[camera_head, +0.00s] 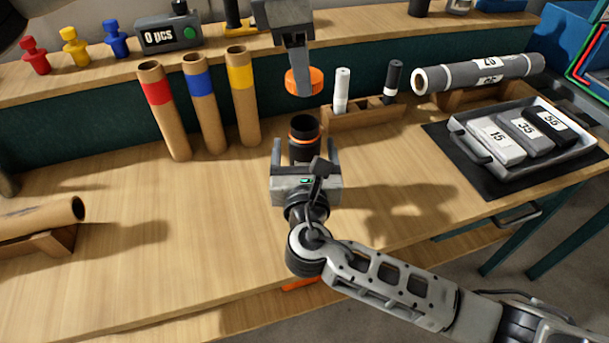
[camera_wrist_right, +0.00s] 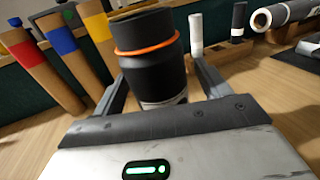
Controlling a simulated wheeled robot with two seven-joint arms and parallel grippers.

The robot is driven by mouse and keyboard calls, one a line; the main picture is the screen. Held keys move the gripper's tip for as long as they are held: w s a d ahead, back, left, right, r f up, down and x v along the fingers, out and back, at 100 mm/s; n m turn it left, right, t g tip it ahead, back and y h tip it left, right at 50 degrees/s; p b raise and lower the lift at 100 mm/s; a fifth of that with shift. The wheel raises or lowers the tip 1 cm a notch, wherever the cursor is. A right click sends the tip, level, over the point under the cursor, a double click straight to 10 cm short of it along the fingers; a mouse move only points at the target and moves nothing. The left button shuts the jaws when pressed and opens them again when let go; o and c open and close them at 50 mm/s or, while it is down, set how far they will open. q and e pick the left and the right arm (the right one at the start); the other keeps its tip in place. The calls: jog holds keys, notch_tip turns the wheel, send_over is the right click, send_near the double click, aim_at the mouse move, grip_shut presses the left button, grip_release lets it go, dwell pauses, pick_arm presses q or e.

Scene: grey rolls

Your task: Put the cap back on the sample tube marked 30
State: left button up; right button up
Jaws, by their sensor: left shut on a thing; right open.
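The black sample tube (camera_head: 304,153) stands upright on the table with an orange ring near its open top. In the right wrist view the tube (camera_wrist_right: 150,70) shows a partly hidden white label low down; I cannot read its number. The orange cap (camera_head: 312,80) is in my left gripper (camera_head: 300,72), which comes down from the top and is shut on it. The cap is in the air above and behind the tube, apart from it. My right gripper (camera_head: 304,145) is open, with its fingers on either side of the tube.
Red, blue and yellow banded cardboard tubes (camera_head: 203,90) stand behind left. A wooden rack (camera_head: 365,110) with white and black markers is behind right. A tray (camera_head: 560,155) with blocks marked 15, 35 and 55 lies right. A cardboard roll (camera_head: 40,217) lies left. The table's front left is clear.

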jog(key=shift+w, duration=0.65)
jog(key=c, duration=1.5)
pick_arm(q)
jog(key=shift+f, duration=2.5)
jog(key=shift+f, duration=0.9)
jog(key=shift+f, duration=0.5)
